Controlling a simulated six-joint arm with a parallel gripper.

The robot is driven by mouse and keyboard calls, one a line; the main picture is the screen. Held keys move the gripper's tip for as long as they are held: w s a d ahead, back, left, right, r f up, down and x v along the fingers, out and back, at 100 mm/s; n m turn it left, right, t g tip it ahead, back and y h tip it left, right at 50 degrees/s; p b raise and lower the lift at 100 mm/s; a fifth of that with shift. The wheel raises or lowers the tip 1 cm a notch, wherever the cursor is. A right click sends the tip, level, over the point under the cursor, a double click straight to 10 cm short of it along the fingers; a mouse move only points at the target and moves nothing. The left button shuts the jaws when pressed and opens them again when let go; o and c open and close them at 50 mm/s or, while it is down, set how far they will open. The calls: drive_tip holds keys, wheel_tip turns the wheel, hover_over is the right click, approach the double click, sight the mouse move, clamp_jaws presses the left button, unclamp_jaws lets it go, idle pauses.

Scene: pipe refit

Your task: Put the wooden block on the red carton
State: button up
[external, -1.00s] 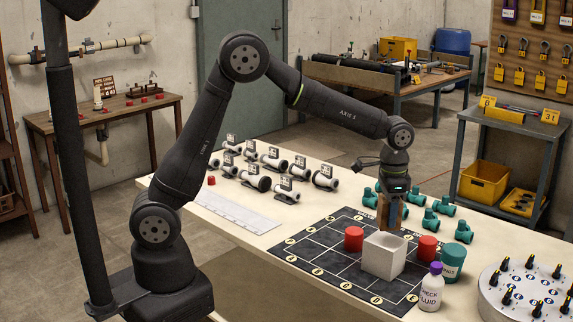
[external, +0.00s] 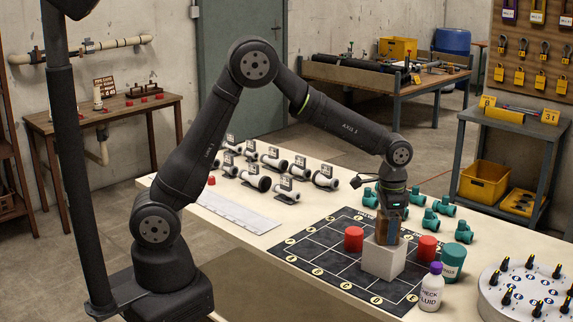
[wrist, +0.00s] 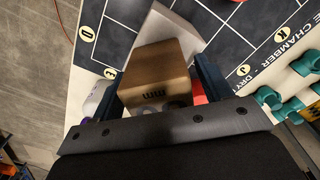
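The brown wooden block (external: 388,229) is between the fingers of my gripper (external: 391,213), upright over a pale grey-white box (external: 383,262). Its lower end is at the box's top; I cannot tell whether it touches. In the wrist view the block (wrist: 158,70) sits between the two dark fingers of my gripper (wrist: 158,76), with the pale box (wrist: 178,25) beyond it.
The pale box stands on a dark gridded mat (external: 320,258). A white bottle with purple cap (external: 432,290) and a teal can (external: 453,263) stand right of it. Teal fittings (external: 431,220) lie behind. A round grey panel with knobs (external: 525,292) is at the right.

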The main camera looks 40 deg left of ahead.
drive_tip(key=shift+r, duration=0.1)
wheel_tip(320, 180, up, 12)
drive_tip(key=shift+r, duration=0.1)
idle(0.4)
wheel_tip(320, 180, down, 12)
drive_tip(key=shift+f, duration=0.25)
wheel_tip(320, 180, up, 3)
drive_tip(key=shift+f, duration=0.15)
drive_tip(key=shift+r, duration=0.75)
